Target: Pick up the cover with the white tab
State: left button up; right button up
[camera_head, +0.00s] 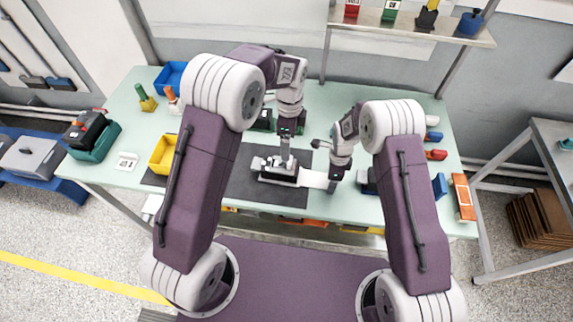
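A black and white block-like device (275,170) sits on the dark grey mat (235,190) in the middle of the table. A flat white piece (314,179), which looks like the white tab, sticks out from its right side. Whether this belongs to a separate cover is too small to tell. My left gripper (285,156) points down directly over the device, close to or touching it. My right gripper (333,185) is low at the right end of the white piece. The fingers of both grippers are too small and partly hidden, so their opening does not show.
On the pale green table (335,105) are a yellow bin (164,154), a blue bin (171,76), and a white card (127,161). Red and blue items line the right edge near an orange box (463,197). A shelf (400,27) stands behind.

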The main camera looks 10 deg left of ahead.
pick_arm(q)
notch_tip(320, 180, down, 12)
jog(key=shift+s+d+r, duration=0.1)
jog(key=shift+s, duration=0.05)
jog(key=c, duration=1.6)
notch_tip(320, 180, up, 18)
jog(key=shift+r, duration=0.1)
pick_arm(e)
jog(key=o, duration=2)
